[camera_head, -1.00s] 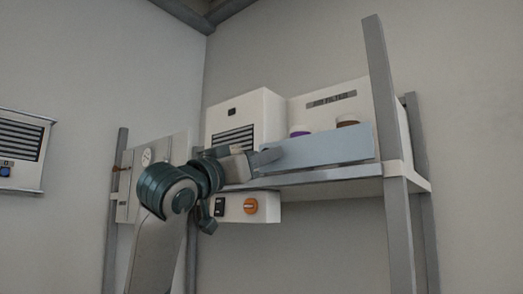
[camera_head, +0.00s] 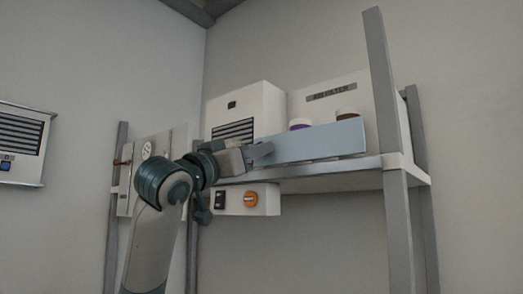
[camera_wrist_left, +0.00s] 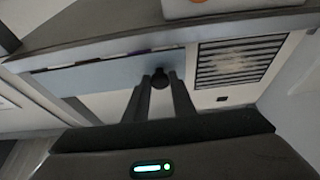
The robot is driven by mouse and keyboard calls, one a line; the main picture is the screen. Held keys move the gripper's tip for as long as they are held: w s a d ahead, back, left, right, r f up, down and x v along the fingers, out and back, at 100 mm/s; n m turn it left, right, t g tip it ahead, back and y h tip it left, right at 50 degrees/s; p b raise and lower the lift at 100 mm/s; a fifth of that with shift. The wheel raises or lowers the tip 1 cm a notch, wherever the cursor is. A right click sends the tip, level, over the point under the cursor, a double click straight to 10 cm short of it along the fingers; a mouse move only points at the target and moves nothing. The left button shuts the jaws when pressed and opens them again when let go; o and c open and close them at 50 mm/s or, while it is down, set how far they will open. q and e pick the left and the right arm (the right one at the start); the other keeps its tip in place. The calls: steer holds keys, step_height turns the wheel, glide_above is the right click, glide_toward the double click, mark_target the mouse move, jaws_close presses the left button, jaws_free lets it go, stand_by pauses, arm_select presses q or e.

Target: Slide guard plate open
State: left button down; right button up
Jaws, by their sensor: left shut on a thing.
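The guard plate (camera_head: 318,142) is a long pale blue-grey panel standing along the front of the shelf. It also shows in the left wrist view (camera_wrist_left: 100,74). My left gripper (camera_head: 262,152) is at the plate's left end. In the left wrist view its two fingers (camera_wrist_left: 161,82) are shut on a dark round knob (camera_wrist_left: 160,76) near the plate's end. The plate hides the lower parts of a purple-topped jar (camera_head: 300,124) and a brown-topped jar (camera_head: 346,115) behind it. My right gripper is not in view.
A white vented box (camera_head: 246,106) stands on the shelf left of the plate. Under the shelf hangs a white control box with an orange knob (camera_head: 250,199). Grey posts (camera_head: 384,90) frame the rack. A labelled white panel (camera_head: 331,97) stands behind the jars.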

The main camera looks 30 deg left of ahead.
arm_select(q)
steer(key=w+a+p, duration=0.1)
steer(key=a+p, duration=0.2)
steer(key=a, duration=2.1)
steer(key=shift+w, duration=0.4)
steer(key=c, duration=1.5)
jaws_free()
